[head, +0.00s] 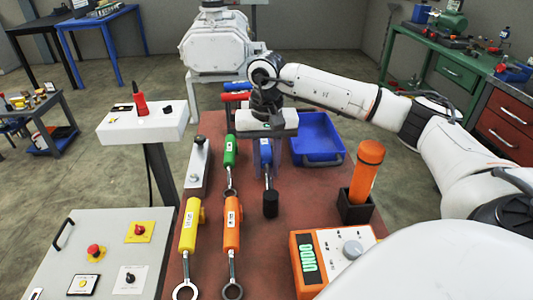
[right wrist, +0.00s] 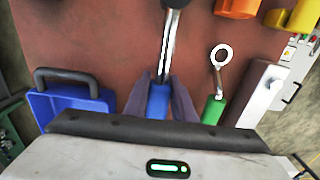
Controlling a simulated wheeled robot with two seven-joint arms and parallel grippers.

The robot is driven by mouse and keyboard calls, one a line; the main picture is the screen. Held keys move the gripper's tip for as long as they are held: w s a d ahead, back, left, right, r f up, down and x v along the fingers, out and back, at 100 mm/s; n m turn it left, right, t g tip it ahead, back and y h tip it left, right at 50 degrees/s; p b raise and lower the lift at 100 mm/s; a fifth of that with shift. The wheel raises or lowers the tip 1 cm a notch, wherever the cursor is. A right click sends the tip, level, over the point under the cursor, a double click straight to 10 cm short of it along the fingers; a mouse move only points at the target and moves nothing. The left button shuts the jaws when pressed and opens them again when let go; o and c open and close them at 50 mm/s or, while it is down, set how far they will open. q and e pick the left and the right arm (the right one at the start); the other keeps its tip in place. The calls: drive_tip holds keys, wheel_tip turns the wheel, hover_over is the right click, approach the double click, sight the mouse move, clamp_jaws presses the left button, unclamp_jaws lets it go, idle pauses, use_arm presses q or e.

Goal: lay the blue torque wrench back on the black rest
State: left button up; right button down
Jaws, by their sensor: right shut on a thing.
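The blue torque wrench (head: 265,152) is in the middle of the red-brown table, its shaft pointing toward the near side. My right gripper (head: 266,132) is over its blue handle. In the right wrist view, my right gripper (right wrist: 163,84) has its two fingers on either side of the blue handle (right wrist: 159,100), shut on it. A black block (head: 270,204) is at the shaft's near end; I cannot tell whether it is the black rest or the wrench's head. Whether the wrench touches the table is unclear. My left gripper is not in view.
Left of the blue wrench lie green (head: 230,150), yellow (head: 189,228) and orange (head: 232,222) wrenches. A blue tray (head: 318,138) is to the right. An orange tool (head: 367,170) stands in a black holder (head: 355,208), behind an orange display box (head: 307,262).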

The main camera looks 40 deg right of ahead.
drive_tip(key=shift+f, duration=0.2)
idle(0.6)
drive_tip(key=c, duration=0.6)
unclamp_jaws()
drive_tip(key=shift+r, duration=0.1)
drive_tip(key=shift+r+p, duration=0.6)
drive_tip(key=shift+r, duration=0.15)
drive_tip(key=shift+r, duration=0.15)
idle(0.4)
drive_tip(key=shift+r+p, duration=2.85)
drive_tip(key=shift+r, duration=0.65)
